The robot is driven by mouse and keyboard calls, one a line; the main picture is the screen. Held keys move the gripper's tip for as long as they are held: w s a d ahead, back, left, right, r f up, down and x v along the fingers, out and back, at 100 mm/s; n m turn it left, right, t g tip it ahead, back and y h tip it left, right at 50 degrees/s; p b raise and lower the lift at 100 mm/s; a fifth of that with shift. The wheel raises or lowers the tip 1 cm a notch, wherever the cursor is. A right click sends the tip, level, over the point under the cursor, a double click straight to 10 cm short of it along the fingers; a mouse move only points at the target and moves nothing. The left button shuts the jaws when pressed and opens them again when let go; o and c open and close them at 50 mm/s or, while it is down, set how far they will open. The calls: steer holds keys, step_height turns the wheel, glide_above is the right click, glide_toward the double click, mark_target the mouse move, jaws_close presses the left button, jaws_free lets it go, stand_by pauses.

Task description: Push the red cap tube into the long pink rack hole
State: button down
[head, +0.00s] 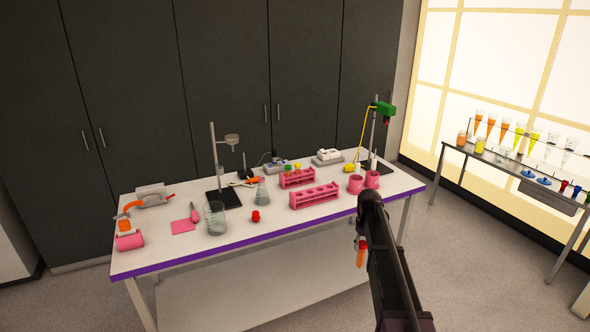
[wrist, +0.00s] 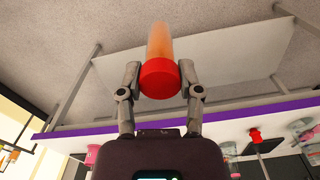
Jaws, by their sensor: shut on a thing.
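The red cap tube (head: 361,258), with orange contents, hangs below my gripper (head: 361,241) in the head view, in front of the table's front edge. In the wrist view my gripper (wrist: 160,82) is shut on the red cap (wrist: 158,77), one finger on each side, and the orange tube body (wrist: 159,42) extends beyond it. The long pink rack (head: 315,196) stands on the table, up and left of my gripper and apart from the tube. Its holes are too small to make out clearly.
A shorter pink rack (head: 297,179) with coloured caps stands behind the long one. A small red object (head: 256,216), a beaker (head: 215,218) and a flask (head: 262,191) stand to the left. Pink cups (head: 355,184) and a stand with a green clamp (head: 384,108) are at the right.

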steer(key=shift+s+d, duration=0.1)
steer(key=shift+s, duration=0.3)
stand_by(0.3)
